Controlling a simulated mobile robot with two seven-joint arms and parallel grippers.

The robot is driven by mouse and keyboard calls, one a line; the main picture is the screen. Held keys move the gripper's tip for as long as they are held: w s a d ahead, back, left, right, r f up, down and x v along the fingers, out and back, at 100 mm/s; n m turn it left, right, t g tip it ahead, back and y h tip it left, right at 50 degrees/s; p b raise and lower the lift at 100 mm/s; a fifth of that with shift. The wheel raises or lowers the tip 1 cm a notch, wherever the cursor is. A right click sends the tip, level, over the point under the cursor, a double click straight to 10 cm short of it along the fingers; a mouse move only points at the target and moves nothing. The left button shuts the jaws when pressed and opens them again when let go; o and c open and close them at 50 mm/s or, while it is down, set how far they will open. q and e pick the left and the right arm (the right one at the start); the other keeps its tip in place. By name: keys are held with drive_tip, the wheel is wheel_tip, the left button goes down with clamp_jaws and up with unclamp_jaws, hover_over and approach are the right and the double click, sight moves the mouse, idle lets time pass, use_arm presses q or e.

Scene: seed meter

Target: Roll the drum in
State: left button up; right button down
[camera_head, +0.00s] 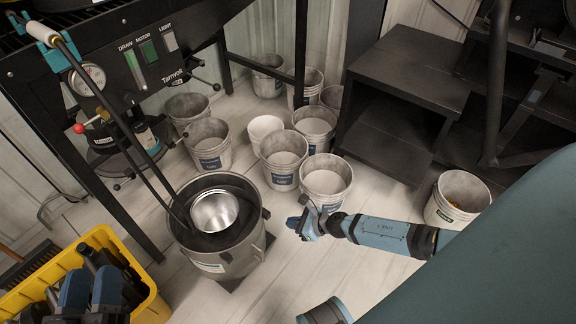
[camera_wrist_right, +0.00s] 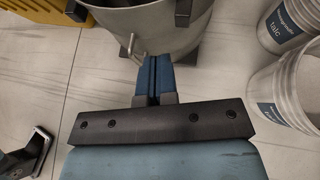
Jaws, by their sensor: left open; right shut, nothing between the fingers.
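The drum (camera_head: 221,262) is a grey metal pot with a dark top and a shiny silver bowl (camera_head: 215,211) set in it. It stands on the floor beside the black bench frame. My right gripper (camera_head: 294,222) is shut and empty, to the right of the drum, with a small gap between them. In the right wrist view its fingers (camera_wrist_right: 155,75) point at the drum's side (camera_wrist_right: 150,28), which has dark brackets and a small metal hook low down. My left gripper (camera_head: 91,287) is open at the lower left, over the yellow crate.
Several buckets (camera_head: 283,147) stand behind and right of the drum. The yellow crate (camera_head: 151,304) of dark tools is at lower left. The bench's control panel (camera_head: 146,53) and leg are left of the drum. Black steps (camera_head: 400,95) stand at back right.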

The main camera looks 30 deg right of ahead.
sight(258, 218)
drive_tip(key=x, duration=0.3)
drive_tip(key=r+b+x, duration=0.1)
drive_tip(key=x, duration=0.5)
drive_tip(key=shift+w+a+b, duration=0.4)
drive_tip(key=shift+w, duration=0.15)
use_arm(q)
drive_tip(key=shift+w+d+f+g, duration=0.1)
drive_tip(key=shift+f+g, duration=0.2)
drive_tip(key=shift+f, duration=0.55)
drive_tip(key=shift+w+d+f+g, duration=0.1)
drive_tip(key=shift+f+g, duration=0.2)
drive_tip(key=shift+f, duration=0.5)
use_arm(e)
drive_tip(key=shift+w+a+f, duration=0.1)
drive_tip(key=shift+w+a, duration=0.2)
drive_tip(key=shift+w, duration=0.15)
